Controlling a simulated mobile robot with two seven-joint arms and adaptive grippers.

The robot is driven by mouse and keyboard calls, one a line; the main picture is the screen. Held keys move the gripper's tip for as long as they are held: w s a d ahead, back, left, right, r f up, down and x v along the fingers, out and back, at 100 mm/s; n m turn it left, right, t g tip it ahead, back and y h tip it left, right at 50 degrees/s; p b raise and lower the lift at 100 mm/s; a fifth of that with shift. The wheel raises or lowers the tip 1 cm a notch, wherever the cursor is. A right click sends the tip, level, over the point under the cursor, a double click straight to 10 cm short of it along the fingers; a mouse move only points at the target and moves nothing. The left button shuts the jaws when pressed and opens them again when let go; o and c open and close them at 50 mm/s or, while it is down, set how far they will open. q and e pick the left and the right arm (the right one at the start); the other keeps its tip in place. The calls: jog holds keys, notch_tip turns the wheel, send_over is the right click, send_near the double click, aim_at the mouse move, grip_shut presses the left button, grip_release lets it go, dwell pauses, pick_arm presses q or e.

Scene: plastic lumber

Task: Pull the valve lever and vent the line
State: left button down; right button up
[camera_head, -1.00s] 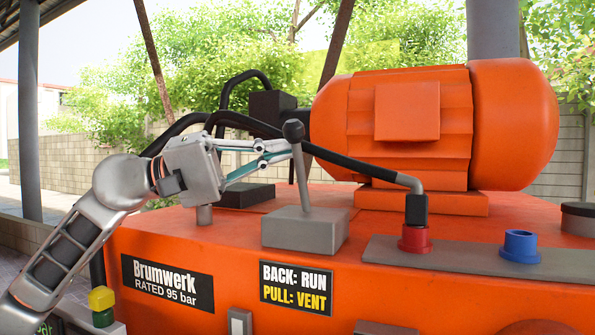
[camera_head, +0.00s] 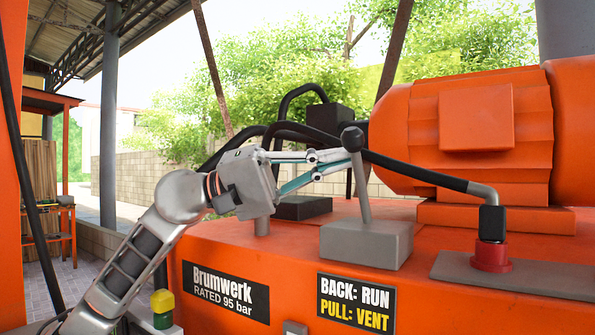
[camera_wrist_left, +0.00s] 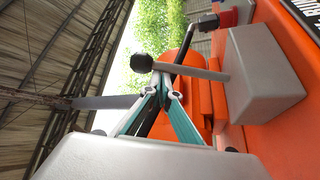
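The valve lever (camera_head: 362,190) is a thin grey rod with a dark ball knob (camera_head: 352,139). It rises from a grey block (camera_head: 367,244) on the orange machine and leans slightly left. My left gripper (camera_head: 345,158) comes from the left, its fingers drawn together, tips at the rod just below the knob. In the left wrist view the fingertips (camera_wrist_left: 161,82) meet beside the rod (camera_wrist_left: 195,72), which runs across them rather than between them. Whether they touch it, I cannot tell. A label (camera_head: 356,303) below reads "BACK: RUN / PULL: VENT". My right gripper is not in view.
An orange motor (camera_head: 476,130) stands behind at right. A black hose (camera_head: 410,172) passes behind the lever to a red fitting (camera_head: 491,256) on a grey plate. A "Brumwerk RATED 95 bar" plate (camera_head: 226,291) and a yellow-and-green part (camera_head: 162,308) are at lower left.

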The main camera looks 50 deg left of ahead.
pick_arm(q)
jog(key=v, duration=1.1)
jog(key=shift+s+a, duration=0.15)
jog(key=shift+s, duration=0.05)
dwell(0.4)
